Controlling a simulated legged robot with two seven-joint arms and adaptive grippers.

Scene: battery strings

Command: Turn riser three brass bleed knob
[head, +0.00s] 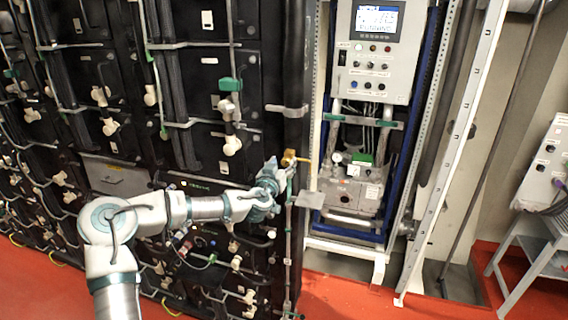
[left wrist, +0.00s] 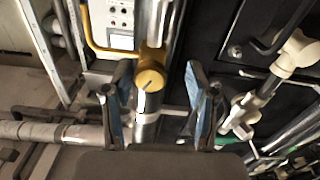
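The brass bleed knob (head: 290,157) is a small yellow-gold fitting on a vertical pipe at the right end of the dark battery rack. In the left wrist view the round knob (left wrist: 150,79) faces the camera, with a dark line on its face. My left gripper (head: 277,172) is beside the knob at the rack's edge. In the left wrist view its two blue-edged fingers stand apart, with the knob showing between their tips and nearer the left finger. I see no finger closed on it. My right gripper is not in view.
A yellow bent bar (left wrist: 95,38) runs beside the knob. A grey control cabinet with a screen (head: 376,22) stands to the right. White valves and pipes (head: 231,146) cover the rack front. A white stand (head: 540,250) is at far right; red floor (head: 345,300) lies open below.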

